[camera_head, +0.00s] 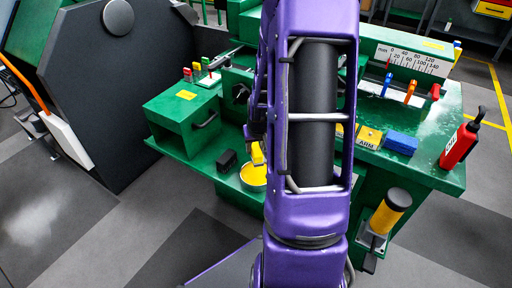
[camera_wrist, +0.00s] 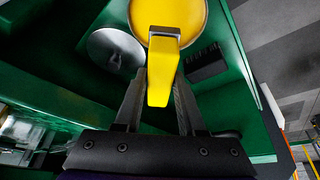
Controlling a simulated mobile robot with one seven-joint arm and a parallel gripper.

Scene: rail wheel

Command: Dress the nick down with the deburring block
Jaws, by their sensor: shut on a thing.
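My gripper (camera_wrist: 160,80) has its fingers around a yellow bar-shaped handle (camera_wrist: 159,85) with a grey metal collar at its far end. The handle points into or over a round yellow dish (camera_wrist: 195,15) on the green bench. In the head view my purple arm hides the gripper, but part of the yellow handle (camera_head: 258,153) shows above the dish (camera_head: 254,178). I cannot tell which thing is the deburring block. A blue block (camera_head: 402,143) and a yellow block (camera_head: 370,136) lie on the bench to the right. No nick can be made out.
A black block with bristle-like ridges (camera_wrist: 205,63) is right of the dish, a silver disc (camera_wrist: 112,50) left. A large dark panel (camera_head: 125,80) rises at left.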

